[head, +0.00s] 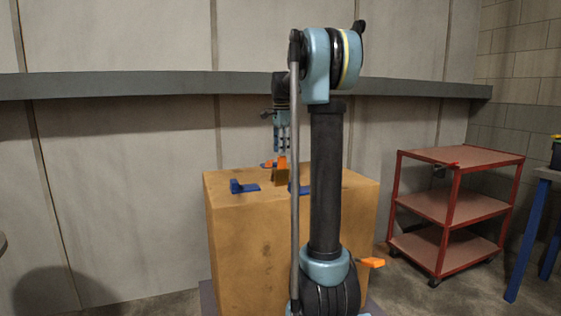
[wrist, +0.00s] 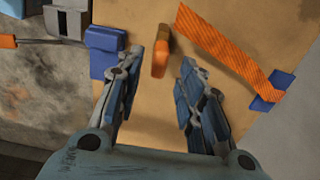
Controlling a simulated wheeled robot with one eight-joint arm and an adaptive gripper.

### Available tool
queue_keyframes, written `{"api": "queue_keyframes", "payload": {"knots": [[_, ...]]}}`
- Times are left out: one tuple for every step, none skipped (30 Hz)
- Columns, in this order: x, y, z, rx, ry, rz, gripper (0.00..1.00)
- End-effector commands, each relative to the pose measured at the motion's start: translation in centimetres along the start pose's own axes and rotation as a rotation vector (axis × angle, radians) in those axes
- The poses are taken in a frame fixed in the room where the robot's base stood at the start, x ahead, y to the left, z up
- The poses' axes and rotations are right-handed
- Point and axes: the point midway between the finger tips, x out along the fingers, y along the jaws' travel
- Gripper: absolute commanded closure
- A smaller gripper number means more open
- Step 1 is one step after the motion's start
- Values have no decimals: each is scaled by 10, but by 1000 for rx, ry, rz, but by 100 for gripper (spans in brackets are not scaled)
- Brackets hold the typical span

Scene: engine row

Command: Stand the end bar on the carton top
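The carton (head: 235,235) is a large brown box; its tan top also shows in the wrist view (wrist: 160,125). A short bar with an orange top and brown side, apparently the end bar (wrist: 160,52), seems to stand upright on the carton top. No finger contact shows. My arm hides part of the carton top in the head view.
Blue brackets lie on the carton top, one at left (head: 243,187) and one at right (wrist: 268,92). An orange strip (wrist: 230,52) runs beside the bar. An orange-handled tool (wrist: 8,41) is at far left. A red cart (head: 455,205) stands right of the carton.

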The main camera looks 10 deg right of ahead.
Motion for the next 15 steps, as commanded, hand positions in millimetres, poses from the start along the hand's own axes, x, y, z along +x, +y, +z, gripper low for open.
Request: {"api": "queue_keyframes", "payload": {"knots": [[-9,0,0,0,0,0,65],[-14,0,0,0,0,0,65],[-20,0,0,0,0,0,65],[-23,0,0,0,0,0,65],[-27,0,0,0,0,0,65],[-31,0,0,-1,0,0,65],[-34,0,0,-1,0,0,65],[-36,0,0,-1,0,0,65],[-39,0,0,-1,0,0,65],[-40,0,0,-1,0,0,65],[-41,0,0,-1,0,0,65],[-42,0,0,-1,0,0,65],[-43,0,0,-1,0,0,65],[-43,0,0,-1,0,0,65],[-43,0,1,-2,0,0,65]]}}
